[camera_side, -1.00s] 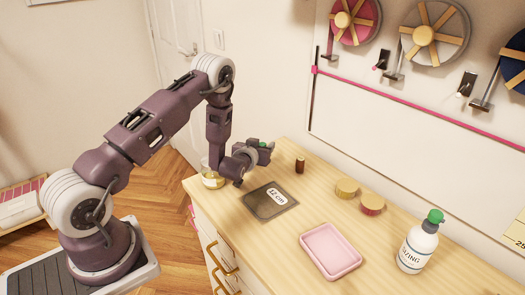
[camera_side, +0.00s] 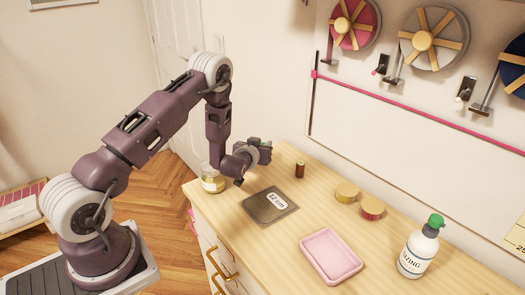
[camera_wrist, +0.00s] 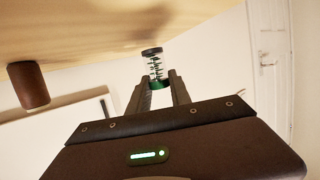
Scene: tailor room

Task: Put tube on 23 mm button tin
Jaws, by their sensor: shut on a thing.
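In the wrist view, a small clear tube (camera_wrist: 153,63) with a dark coil or spiral inside and a green end sits between the fingertips of my gripper (camera_wrist: 160,90). The gripper is shut on the green end. In the side view, my gripper (camera_side: 263,147) is low over the back left of the table; the tube is hardly visible there. Two low round tins stand to its right: a yellow-sided tin (camera_side: 346,191) and a red-sided tin (camera_side: 371,207). No size labels are readable on them, so I cannot tell which is 23 mm.
A brown spool (camera_side: 300,169) stands close to the right of my gripper. A dark square plate marked 12 cm (camera_side: 263,212) lies in front of it. A glass jar (camera_side: 212,180) stands at the left edge. A pink tray (camera_side: 331,256) and a green-capped bottle (camera_side: 418,249) are at the right.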

